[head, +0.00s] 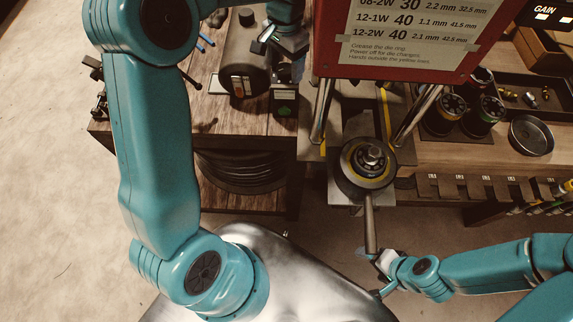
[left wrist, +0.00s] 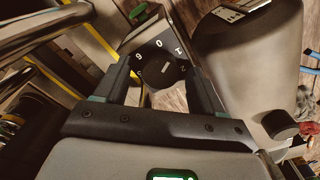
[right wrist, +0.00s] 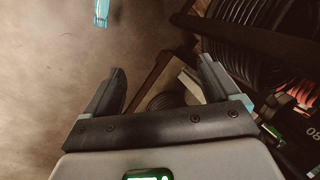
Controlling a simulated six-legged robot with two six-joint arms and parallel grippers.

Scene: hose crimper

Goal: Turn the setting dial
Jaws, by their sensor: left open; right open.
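The setting dial (left wrist: 166,74) shows in the left wrist view as a dark round knob on a dark plate with white digits around it. My left gripper (left wrist: 157,70) is open, with its two fingers on either side of the knob; I cannot tell whether they touch it. In the head view my left gripper (head: 284,44) is beside the red sign, and the dial is not clearly visible there. My right gripper (head: 376,258) is open at the lower end of a grey bar below the crimping head. The right wrist view also shows its spread fingers (right wrist: 160,88).
The crimping head (head: 368,162) stands below the red sign (head: 400,40). A dark cylinder (head: 240,55) and a box with a green button (head: 284,108) are on the left bench. Dies (head: 445,115) and a round dish (head: 531,136) are on the right bench.

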